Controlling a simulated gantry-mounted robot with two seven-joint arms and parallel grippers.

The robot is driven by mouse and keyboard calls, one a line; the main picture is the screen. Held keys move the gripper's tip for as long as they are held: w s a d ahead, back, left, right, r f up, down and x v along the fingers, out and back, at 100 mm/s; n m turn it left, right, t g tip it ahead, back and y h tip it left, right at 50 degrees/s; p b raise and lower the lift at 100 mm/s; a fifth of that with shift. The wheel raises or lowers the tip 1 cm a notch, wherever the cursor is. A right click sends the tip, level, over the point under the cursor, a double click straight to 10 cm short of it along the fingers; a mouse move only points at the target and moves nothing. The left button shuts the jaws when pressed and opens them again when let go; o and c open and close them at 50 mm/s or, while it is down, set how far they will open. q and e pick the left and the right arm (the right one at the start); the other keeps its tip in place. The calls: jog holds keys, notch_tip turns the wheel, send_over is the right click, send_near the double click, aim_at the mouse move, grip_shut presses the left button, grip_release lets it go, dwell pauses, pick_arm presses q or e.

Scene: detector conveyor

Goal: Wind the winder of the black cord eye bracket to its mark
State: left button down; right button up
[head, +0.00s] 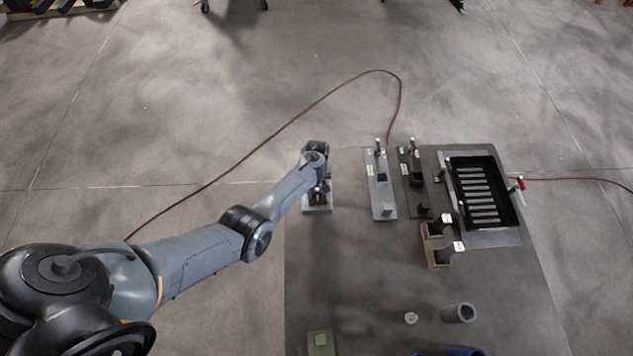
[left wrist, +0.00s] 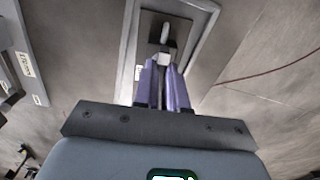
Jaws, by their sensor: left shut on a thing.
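My left gripper (head: 318,188) reaches down over a small light grey plate (head: 318,209) at the table's far left edge. In the left wrist view its purple fingers (left wrist: 164,70) are shut on a small pale block, which I take as the winder (left wrist: 165,59). Beyond the fingertips a dark square part (left wrist: 157,30) with a pale upright piece is on the framed plate (left wrist: 200,40). A small label (left wrist: 138,72) is beside it; its text is unreadable. I cannot tell the mark or the winder's angle. My right gripper is not in view.
A light grey plate (head: 381,200) and a dark plate (head: 405,165), both with upright parts, stand to the right. Further right are a black slotted tray (head: 455,165) and brown holder (head: 431,262). A grey cup (head: 458,313) stands nearer. The table's middle-left is clear.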

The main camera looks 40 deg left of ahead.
pick_arm(q)
jog(key=c, duration=1.2)
grip_release()
jog(key=shift+r, duration=0.55)
jog(key=shift+r+p, duration=0.95)
jog(key=shift+r, duration=3.9)
jog(key=shift+f, duration=0.1)
